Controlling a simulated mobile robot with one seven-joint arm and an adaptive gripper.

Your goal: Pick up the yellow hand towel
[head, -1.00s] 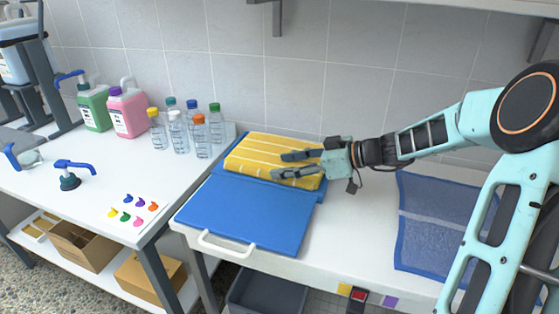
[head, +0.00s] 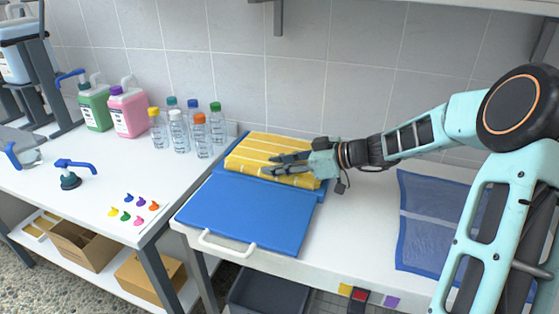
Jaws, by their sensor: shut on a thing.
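The yellow hand towel (head: 262,147) with pale stripes lies folded at the back of a blue fold-out board or case (head: 245,212), near the wall. My gripper (head: 275,163) reaches in from the right, with its fingers at the towel's front right part. The fingers are close together and shut on the towel. The towel still rests on the blue surface. The exact pinch between the fingertips is too small to make out.
A blue mesh bag (head: 430,225) lies flat on the table at right. Several capped bottles (head: 179,132), a pink jug (head: 128,112) and a green pump jug (head: 94,108) stand at left. A grey bin (head: 265,292) sits below. White table is clear between board and mesh bag.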

